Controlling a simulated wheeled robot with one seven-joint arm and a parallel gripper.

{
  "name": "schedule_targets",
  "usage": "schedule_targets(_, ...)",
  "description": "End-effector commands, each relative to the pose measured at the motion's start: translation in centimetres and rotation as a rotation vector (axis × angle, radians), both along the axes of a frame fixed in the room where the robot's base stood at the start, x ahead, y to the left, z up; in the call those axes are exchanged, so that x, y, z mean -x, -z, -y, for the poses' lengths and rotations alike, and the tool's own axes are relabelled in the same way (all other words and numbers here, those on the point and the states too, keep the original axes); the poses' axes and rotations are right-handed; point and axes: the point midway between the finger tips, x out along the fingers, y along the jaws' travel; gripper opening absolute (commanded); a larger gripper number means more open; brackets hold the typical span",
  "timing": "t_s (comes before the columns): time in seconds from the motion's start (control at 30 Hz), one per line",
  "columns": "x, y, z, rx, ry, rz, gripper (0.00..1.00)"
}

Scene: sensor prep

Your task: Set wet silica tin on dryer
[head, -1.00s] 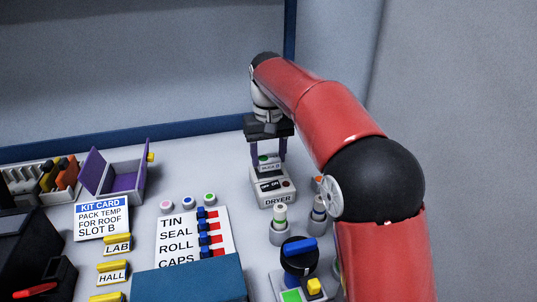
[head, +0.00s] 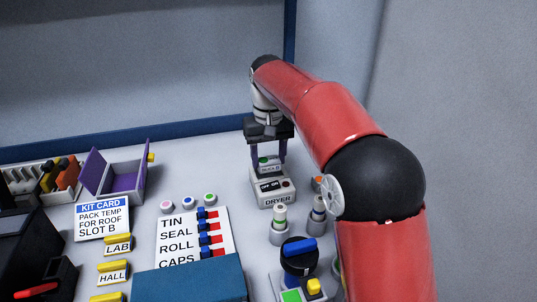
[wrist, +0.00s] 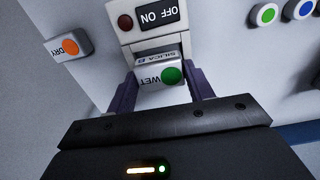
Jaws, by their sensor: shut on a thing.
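The silica tin (head: 265,161), pale with a green dot, is between the fingers of my gripper (head: 269,164). In the wrist view the tin (wrist: 150,78) reads WET and SILICA B, and both dark purple fingers are shut on its sides. The white dryer (head: 278,199) stands under and in front of the tin in the head view. The dryer's top face with its OFF/ON switch and red lamp also shows in the wrist view (wrist: 140,43). The tin looks upright at the dryer's rear part. I cannot tell whether its base touches the dryer.
A tin marked DRY with an orange dot (wrist: 69,47) stands beside the dryer, partly hidden by my arm in the head view. Capped vials (head: 279,230) stand in front. A checklist card (head: 177,240) and a purple open box (head: 124,181) lie left.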

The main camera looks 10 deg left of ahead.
Motion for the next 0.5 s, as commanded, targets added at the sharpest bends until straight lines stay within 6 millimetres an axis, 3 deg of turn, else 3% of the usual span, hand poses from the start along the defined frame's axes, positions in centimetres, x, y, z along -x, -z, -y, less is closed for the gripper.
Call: schedule_targets(0.5,0.0,0.41,-0.01,0.0,0.0,0.0,0.32)
